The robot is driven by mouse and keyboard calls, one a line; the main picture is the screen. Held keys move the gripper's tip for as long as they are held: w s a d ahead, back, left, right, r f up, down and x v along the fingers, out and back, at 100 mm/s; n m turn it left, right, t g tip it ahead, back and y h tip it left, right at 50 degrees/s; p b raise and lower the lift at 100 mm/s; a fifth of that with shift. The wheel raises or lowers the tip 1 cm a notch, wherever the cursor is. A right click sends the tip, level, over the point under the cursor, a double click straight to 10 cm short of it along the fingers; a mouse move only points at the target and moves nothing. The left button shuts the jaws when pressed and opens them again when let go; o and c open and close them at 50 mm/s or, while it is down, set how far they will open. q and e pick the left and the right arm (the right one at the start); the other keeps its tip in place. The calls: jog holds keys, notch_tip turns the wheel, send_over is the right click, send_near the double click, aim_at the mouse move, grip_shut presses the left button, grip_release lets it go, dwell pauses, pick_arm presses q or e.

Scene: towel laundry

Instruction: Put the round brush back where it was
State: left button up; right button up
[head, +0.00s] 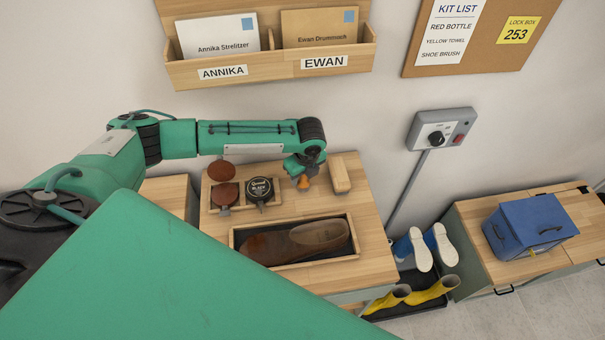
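My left gripper (303,172) points down over the back of the wooden worktop, right of the small compartment tray. A small orange-brown wooden piece (303,183) shows at its fingertips; it may be the round brush, but most of it is hidden. I cannot tell whether the fingers are closed on it or only around it. My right gripper is not in view.
A long wooden block (340,175) lies just right of my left gripper. A wall rack (270,67) hangs behind. Blue-white shoes, yellow boots (430,290) and a blue box (528,225) are to the right.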

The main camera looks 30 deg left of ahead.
aim_at(306, 185)
pick_arm(q)
jog(key=shift+r, duration=0.3)
notch_tip(306, 185, up, 12)
jog(key=d+b, duration=0.1)
jog(key=b, duration=0.2)
jog(key=shift+s+d+f, duration=0.2)
jog(key=shift+s+d, duration=0.1)
jog(key=shift+s, duration=0.1)
